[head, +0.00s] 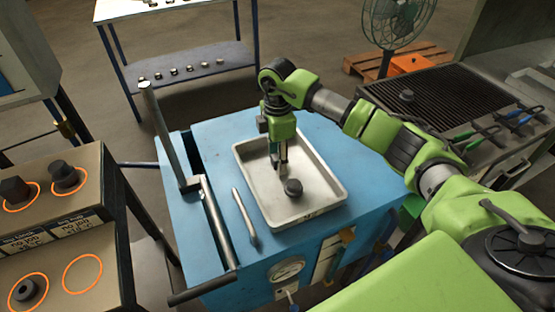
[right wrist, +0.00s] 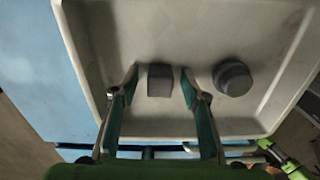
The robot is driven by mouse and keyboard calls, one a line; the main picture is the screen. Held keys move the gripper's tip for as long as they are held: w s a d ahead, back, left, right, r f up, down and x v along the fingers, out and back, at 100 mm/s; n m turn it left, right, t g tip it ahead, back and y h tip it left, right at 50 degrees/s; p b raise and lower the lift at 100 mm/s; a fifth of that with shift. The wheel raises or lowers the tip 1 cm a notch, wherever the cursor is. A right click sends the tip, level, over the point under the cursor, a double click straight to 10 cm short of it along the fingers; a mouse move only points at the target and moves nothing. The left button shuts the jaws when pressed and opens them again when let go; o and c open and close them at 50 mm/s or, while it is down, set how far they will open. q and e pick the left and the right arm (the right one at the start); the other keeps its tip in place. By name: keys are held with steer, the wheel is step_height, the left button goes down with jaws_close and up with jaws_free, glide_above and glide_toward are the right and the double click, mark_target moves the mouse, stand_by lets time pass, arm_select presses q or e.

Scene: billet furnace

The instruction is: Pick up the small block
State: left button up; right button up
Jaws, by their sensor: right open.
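The small dark grey block (right wrist: 160,80) lies in the white tray, between the two open fingers of my right gripper (right wrist: 158,88) in the right wrist view. A gap shows on each side of it, and the fingers do not seem to touch it. In the head view my right gripper (head: 280,167) points down into the tray (head: 262,207), and the block cannot be made out clearly there. My left gripper is not in view.
A dark round piece (head: 293,187) lies in the tray beside my right gripper. A metal rod (head: 246,217) lies on the blue table (head: 212,140) left of the tray. A grill with tongs stands at right. A panel with orange rings (head: 82,273) stands at left.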

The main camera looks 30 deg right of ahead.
jaws_close()
steer(key=shift+r, duration=0.1)
steer(key=shift+r, duration=0.1)
